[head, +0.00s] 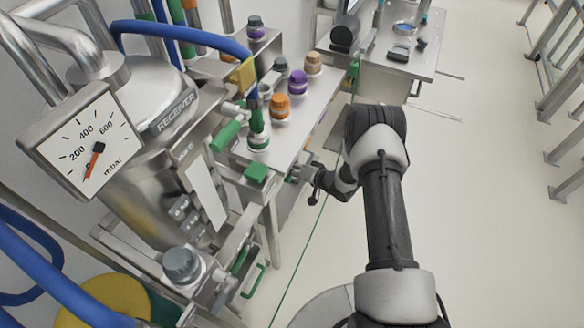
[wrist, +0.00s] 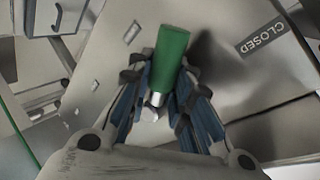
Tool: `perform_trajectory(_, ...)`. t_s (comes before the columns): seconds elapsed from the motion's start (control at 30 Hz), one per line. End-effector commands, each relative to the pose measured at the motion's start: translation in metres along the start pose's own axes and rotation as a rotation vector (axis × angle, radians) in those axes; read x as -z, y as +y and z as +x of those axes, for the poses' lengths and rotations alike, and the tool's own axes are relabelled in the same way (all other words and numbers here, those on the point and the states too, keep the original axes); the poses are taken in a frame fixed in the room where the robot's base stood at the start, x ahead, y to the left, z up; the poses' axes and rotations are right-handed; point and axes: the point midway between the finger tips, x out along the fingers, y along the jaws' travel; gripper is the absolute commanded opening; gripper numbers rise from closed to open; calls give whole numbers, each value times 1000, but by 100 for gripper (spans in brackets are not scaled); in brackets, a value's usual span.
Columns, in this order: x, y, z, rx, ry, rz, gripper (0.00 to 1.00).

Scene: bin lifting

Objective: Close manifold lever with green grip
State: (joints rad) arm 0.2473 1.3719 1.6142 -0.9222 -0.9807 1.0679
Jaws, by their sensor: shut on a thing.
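In the wrist view a green cylindrical grip (wrist: 171,52) on a short metal stem stands between the blue-padded fingers of my gripper (wrist: 163,85). My gripper is shut on the lower part of this grip, and its upper part sticks out past the fingertips. A dark plate reading CLOSED (wrist: 263,38) lies to the right of the grip, apart from it. In the head view my gripper (head: 297,173) is beside the front edge of the steel bench. The held grip cannot be clearly made out there.
Another green grip (head: 226,135) and a green block (head: 257,172) are on the equipment left of my gripper. Capped bottles (head: 280,106) stand on the steel bench (head: 312,100). A steel RECEIVER vessel (head: 140,185) with a pressure dial (head: 85,140) stands left.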

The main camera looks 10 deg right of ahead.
Motion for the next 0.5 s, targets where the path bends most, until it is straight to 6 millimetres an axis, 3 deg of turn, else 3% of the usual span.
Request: perform_trajectory(0.5,1,-8,-8,-4,-237,351,0)
